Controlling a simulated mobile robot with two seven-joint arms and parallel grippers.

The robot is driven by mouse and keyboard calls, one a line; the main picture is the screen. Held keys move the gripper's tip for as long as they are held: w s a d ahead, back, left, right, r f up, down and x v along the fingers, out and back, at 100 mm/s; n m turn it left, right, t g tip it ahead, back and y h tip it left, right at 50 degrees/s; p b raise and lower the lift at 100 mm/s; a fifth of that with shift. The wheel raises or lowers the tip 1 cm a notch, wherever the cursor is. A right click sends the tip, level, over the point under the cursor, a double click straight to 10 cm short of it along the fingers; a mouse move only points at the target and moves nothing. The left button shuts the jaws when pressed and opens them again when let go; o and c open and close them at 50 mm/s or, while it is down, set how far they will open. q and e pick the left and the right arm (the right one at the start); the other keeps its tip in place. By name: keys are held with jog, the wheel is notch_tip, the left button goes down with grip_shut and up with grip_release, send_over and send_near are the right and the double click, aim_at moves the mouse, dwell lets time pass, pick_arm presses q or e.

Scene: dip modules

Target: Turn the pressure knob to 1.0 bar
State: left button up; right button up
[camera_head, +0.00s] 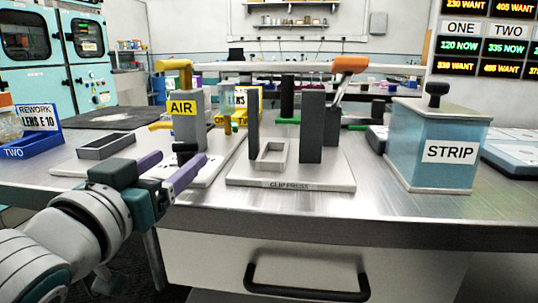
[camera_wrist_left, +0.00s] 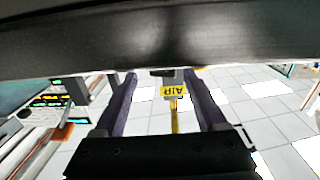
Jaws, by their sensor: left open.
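The air unit (camera_head: 188,112) is a grey block with a yellow AIR label and a yellow lever on top. A black knob (camera_head: 185,147) shows low on its front, which I take to be the pressure knob; its setting cannot be read. My left gripper (camera_head: 182,158) is open, with its two purple fingers apart just in front of this knob, partly covering it. I cannot tell whether they touch it. In the left wrist view the AIR label (camera_wrist_left: 174,90) shows upside down between the fingers (camera_wrist_left: 165,80). My right gripper is not in view.
The clip press (camera_head: 290,182) stands right of the air unit. A blue STRIP box (camera_head: 425,150) with a black knob stands farther right. A small grey tray (camera_head: 106,146) and a blue rework bin (camera_head: 35,145) are at left. The bench's front right is clear.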

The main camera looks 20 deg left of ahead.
aim_at(183, 154)
pick_arm(q)
jog(key=shift+w+a, duration=0.15)
jog(key=shift+w, duration=0.65)
jog(key=shift+w+a, duration=0.15)
jog(key=shift+w, duration=0.65)
jog(key=shift+r, duration=0.1)
grip_shut()
